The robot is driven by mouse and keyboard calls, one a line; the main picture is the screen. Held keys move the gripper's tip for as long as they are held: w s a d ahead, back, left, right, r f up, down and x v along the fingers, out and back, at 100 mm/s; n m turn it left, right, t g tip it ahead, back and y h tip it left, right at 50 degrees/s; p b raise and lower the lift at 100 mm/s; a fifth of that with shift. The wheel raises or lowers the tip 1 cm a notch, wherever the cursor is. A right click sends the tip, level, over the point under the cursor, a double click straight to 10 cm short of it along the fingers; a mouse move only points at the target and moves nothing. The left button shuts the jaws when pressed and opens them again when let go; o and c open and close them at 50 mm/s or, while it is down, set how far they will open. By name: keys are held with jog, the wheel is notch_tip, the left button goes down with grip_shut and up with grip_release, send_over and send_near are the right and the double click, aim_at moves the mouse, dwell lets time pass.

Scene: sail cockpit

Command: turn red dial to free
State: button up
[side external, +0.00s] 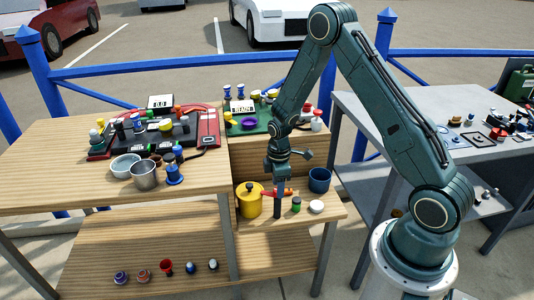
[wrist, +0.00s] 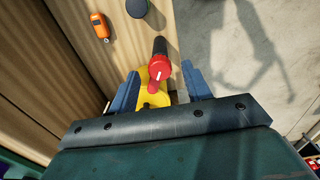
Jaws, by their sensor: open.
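My gripper (wrist: 160,72) is open, with one blue finger on each side of the red dial and visible gaps between. In the side external view my gripper (side external: 278,212) points down at the small lower table, by red parts (side external: 284,193) and the yellow pot (side external: 249,201). No "free" marking is legible.
A green-and-black can (side external: 296,205), a white disc (side external: 316,207) and a blue cup (side external: 319,180) stand close on the right. The wooden table (side external: 60,178) at left carries a metal cup (side external: 144,175) and a red-framed panel (side external: 207,125). In the wrist view an orange object (wrist: 100,27) lies upper left.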

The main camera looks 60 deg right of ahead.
jog(key=shift+f, duration=0.65)
jog(key=c, duration=1)
